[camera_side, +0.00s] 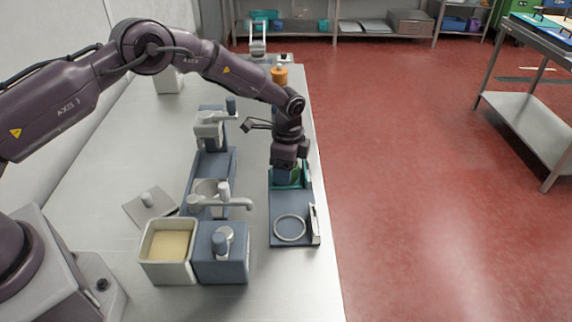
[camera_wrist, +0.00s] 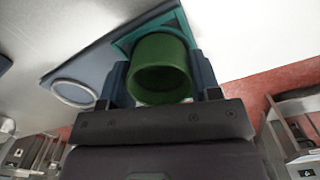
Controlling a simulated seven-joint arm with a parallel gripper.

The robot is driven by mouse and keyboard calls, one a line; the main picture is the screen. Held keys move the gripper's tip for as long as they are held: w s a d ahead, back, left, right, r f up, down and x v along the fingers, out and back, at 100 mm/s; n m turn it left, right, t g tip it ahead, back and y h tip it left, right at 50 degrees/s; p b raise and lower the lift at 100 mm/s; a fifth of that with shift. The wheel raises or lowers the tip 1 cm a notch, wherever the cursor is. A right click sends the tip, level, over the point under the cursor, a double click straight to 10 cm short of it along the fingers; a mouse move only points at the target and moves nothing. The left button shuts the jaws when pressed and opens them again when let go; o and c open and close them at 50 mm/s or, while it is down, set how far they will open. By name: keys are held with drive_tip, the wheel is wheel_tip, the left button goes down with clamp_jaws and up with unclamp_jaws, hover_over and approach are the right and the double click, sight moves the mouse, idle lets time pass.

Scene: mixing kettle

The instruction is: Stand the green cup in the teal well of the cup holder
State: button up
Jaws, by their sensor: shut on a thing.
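The green cup (camera_wrist: 160,62) is between the two fingers of my gripper (camera_wrist: 162,78), which is shut on it, and its open mouth faces the wrist camera. In the side view a small part of the cup (camera_side: 297,172) shows beside my gripper (camera_side: 288,176). The cup holder (camera_side: 279,238) is a blue-grey slab. Its teal well (camera_wrist: 127,42) shows just behind the cup in the wrist view, and a teal edge (camera_side: 306,180) shows in the side view. The cup is at the well; I cannot tell whether its base rests inside.
The holder's other well has a pale ring (camera_side: 290,228) and is empty. Left of the holder stand a blue-grey kettle stand with a tap (camera_side: 236,203) and a box of yellowish contents (camera_side: 170,245). The table edge lies close on the right.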

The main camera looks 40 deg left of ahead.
idle(0.3)
drive_tip(key=o, duration=1.2)
drive_tip(key=shift+r, duration=3.5)
